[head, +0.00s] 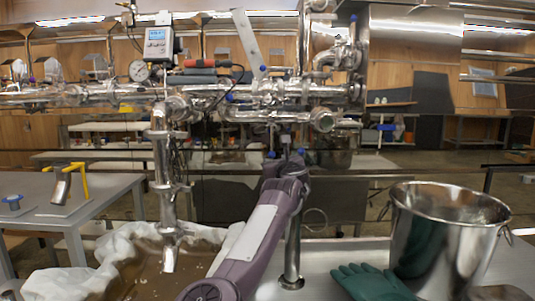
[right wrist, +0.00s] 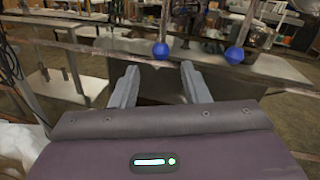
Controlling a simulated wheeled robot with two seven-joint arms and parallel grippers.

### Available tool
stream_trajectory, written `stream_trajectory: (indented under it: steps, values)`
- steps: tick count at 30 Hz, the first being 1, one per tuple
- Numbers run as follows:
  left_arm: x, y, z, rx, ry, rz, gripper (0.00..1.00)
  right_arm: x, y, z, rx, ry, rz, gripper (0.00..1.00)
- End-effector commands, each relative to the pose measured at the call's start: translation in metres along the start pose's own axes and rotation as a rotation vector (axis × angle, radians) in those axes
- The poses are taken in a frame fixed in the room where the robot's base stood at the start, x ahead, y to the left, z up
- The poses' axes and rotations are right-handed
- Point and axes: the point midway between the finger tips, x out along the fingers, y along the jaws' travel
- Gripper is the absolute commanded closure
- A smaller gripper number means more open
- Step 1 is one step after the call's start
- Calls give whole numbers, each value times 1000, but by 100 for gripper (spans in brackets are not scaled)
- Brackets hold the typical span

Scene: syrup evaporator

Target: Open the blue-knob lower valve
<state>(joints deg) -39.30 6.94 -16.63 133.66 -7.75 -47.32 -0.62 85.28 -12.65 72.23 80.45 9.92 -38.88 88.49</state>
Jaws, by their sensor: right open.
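The evaporator's steel pipework (head: 270,95) crosses the head view. Two round blue knobs hang low under it; in the right wrist view the left blue knob (right wrist: 161,50) and the right blue knob (right wrist: 234,55) are on thin stems. In the head view they also show small, either side of my gripper. My right gripper (right wrist: 160,77) is open and empty, its fingers pointing toward the knobs. The left knob lies beyond the gap between the fingertips, apart from them; the right knob lies outside the right finger. My left gripper is not in view.
A steel bucket (head: 445,235) and a green glove (head: 370,282) are on the bench at right. A white cloth (head: 110,250) is under the vertical spout (head: 167,220) at left. A grey table (head: 75,205) with a yellow-framed fixture stands far left.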

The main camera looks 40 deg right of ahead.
Motion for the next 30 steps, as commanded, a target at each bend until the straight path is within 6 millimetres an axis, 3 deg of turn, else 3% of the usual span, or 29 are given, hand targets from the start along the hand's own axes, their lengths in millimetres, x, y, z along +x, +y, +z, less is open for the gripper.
stream_trajectory:
  steps: [5, 18, 30]
  values:
    - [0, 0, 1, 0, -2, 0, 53, 12, 0, 1, -1, -1, 1, 58]
    - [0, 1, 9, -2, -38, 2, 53, 66, -1, 1, -1, -1, 0, 58]
    - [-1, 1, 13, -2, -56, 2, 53, 78, -1, 0, 0, -1, -1, 58]
